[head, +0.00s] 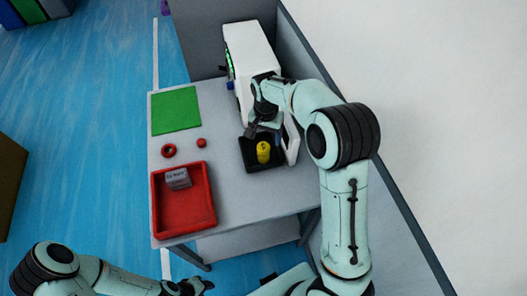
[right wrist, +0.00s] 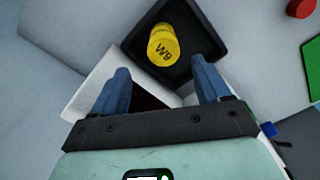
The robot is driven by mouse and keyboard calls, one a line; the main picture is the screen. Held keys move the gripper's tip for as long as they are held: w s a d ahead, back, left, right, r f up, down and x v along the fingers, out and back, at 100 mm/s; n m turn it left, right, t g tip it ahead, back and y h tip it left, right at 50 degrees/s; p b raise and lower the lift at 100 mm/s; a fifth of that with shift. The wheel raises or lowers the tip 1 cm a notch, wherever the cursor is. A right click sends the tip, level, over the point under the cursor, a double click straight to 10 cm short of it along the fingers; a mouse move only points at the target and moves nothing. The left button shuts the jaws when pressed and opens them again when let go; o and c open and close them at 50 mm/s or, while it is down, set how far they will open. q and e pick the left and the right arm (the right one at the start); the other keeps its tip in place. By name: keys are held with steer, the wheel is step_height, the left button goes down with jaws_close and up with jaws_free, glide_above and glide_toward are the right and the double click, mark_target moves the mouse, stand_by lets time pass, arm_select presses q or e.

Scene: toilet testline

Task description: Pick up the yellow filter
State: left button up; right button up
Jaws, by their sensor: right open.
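The yellow filter (head: 263,152) is a small cylinder in a black tray (head: 247,163) on the grey table. In the right wrist view the filter (right wrist: 163,45) shows a "W9" label and lies in the black tray (right wrist: 205,38), ahead of the fingers. My right gripper (right wrist: 165,90) is open, with its two blue fingers apart and nothing between them. In the head view the right gripper (head: 262,132) hangs just behind the filter. My left gripper (head: 200,287) is at the bottom edge, low and away from the table; its jaws are too unclear to judge.
A white machine (head: 250,55) stands at the table's back, with a white open part (head: 291,140) beside the black tray. A red tray (head: 185,215) holds a grey box (head: 178,179). A green mat (head: 176,111), a red ring (head: 169,150) and a red knob (head: 202,143) lie left. A wall borders the right.

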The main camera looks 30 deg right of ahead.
mark_target(264, 146)
step_height(264, 146, down, 3)
steer(key=f, duration=0.5)
steer(key=shift+w+a+f, duration=0.1)
steer(key=shift+a, duration=0.2)
steer(key=c, duration=1.3)
